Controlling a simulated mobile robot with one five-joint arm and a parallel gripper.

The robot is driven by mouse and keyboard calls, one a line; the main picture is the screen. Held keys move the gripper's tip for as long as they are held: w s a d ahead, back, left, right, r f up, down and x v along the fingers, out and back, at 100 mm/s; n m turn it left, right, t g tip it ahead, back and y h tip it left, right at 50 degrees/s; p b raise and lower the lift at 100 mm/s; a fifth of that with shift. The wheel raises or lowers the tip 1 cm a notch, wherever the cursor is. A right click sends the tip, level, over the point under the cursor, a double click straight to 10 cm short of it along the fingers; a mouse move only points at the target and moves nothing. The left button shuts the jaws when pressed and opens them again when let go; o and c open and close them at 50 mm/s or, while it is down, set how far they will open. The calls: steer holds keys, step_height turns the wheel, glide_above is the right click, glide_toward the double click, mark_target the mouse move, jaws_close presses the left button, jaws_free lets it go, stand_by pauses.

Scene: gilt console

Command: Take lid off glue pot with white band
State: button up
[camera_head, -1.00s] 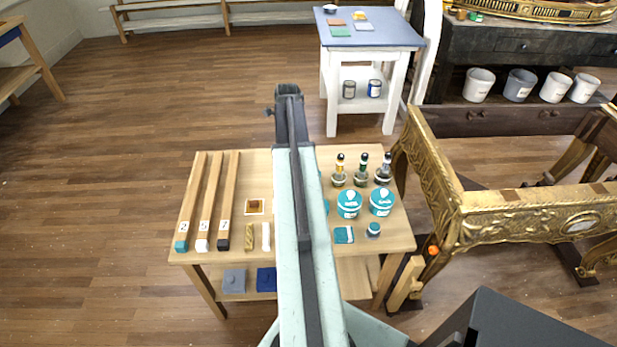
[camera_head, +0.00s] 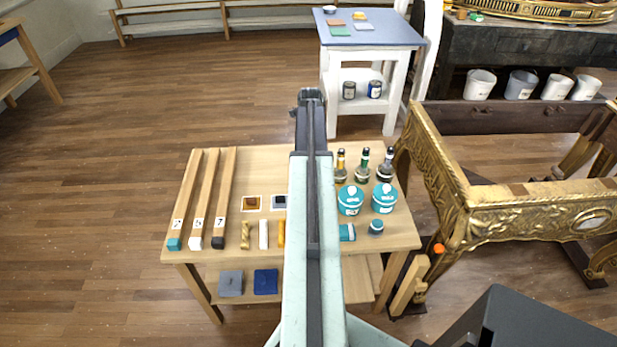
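My pale green arm reaches up the middle of the picture, to the left of both pots, and covers part of the table. My gripper does not show; only arm links are visible.
Three wooden bars (camera_head: 205,192) lie at the table's left. A gilt console (camera_head: 530,212) stands close on the right. Bare table (camera_head: 262,164) shows at the back.

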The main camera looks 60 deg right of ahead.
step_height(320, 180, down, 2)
steer(key=shift+b, duration=0.3)
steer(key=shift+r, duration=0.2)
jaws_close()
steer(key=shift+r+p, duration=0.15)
steer(key=shift+p, duration=0.15)
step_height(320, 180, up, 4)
steer(key=p, duration=0.3)
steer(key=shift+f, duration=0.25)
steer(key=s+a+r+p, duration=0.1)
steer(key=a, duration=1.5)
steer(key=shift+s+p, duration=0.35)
steer(key=shift+p, duration=0.05)
